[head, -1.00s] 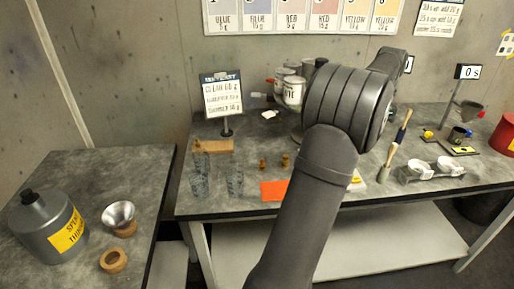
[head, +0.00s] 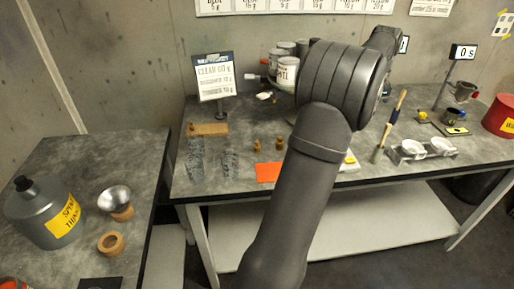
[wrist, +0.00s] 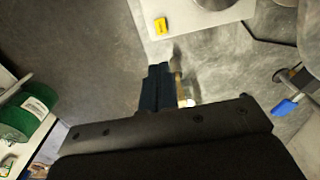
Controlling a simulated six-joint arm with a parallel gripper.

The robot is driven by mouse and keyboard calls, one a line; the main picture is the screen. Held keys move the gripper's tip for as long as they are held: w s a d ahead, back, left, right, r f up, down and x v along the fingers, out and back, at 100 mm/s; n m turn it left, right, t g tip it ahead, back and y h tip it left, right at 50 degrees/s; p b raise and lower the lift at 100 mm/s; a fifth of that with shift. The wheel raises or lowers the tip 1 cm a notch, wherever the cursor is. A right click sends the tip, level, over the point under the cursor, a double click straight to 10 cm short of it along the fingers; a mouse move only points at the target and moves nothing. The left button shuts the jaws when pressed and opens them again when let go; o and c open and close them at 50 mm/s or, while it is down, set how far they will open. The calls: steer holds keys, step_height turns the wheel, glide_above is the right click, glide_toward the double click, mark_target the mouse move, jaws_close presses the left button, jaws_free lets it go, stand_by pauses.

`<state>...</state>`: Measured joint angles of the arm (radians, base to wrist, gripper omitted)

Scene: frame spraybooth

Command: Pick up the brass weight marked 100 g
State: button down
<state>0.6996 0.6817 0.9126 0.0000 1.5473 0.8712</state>
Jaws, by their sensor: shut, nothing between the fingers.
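Two small brass weights (head: 257,145) and (head: 280,144) stand on the bench left of my arm in the head view. Their markings are too small to read, so I cannot tell which is 100 g. My gripper is hidden behind my arm in the head view. In the wrist view the dark fingers of my gripper (wrist: 158,76) are shut and empty. A small brass-coloured and white thing (wrist: 181,90) shows beside them; I cannot tell what it is.
An orange card (head: 268,172) lies in front of the weights. A wooden block (head: 208,129) and a sign (head: 213,77) stand to their left. A brush (head: 389,128) and white cups in a rack (head: 422,150) are right of my arm.

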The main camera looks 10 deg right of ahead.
steer(key=c, duration=1.1)
jaws_free()
steer(key=w+a+f+n+h, duration=0.15)
steer(key=w+a, duration=0.25)
steer(key=a, duration=0.9)
steer(key=w+a+f+n+t+h, duration=0.1)
steer(key=w+a+f, duration=0.15)
steer(key=a, duration=0.95)
steer(key=w+a+f+n+h, duration=0.15)
steer(key=w+a, duration=0.25)
steer(key=a, duration=0.9)
glide_toward(256, 143)
steer(key=f, duration=0.4)
steer(key=shift+d+f, duration=0.25)
steer(key=shift+f, duration=0.15)
steer(key=shift+t, duration=0.3)
steer(key=shift+d+x, duration=0.15)
steer(key=shift+x, duration=1.4)
steer(key=shift+d+x, duration=0.2)
steer(key=shift+x, duration=1.4)
